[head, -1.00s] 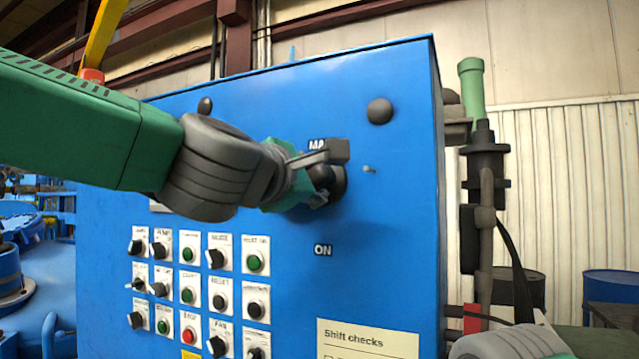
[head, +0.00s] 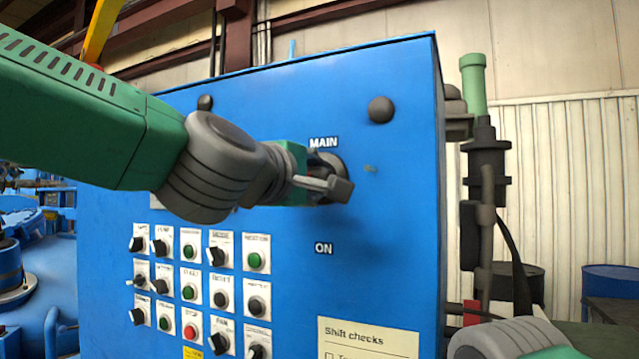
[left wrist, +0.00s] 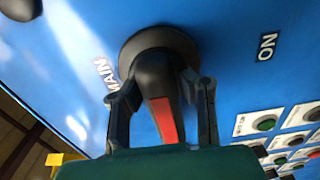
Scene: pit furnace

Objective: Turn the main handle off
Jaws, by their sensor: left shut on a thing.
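The main handle is a black rotary lever with a red strip (left wrist: 166,118) on a round dark base. In the left wrist view it extends from its base toward my palm, between my fingers. My left gripper (head: 325,188) is shut on it, and it also shows in the left wrist view (left wrist: 160,105) with one finger on each side. In the head view the gripper hides most of the lever; part of the dark base (head: 332,163) shows just below the MAIN label (head: 323,143). The ON label (head: 323,249) is lower on the panel. My right gripper is out of view.
The blue cabinet (head: 390,230) carries several switches and buttons, including a green button (head: 256,260) and a red one (head: 190,331), below and left of the handle. A shift checks sheet (head: 367,340) is at the lower right. Dark knobs (head: 381,109) protrude near the top.

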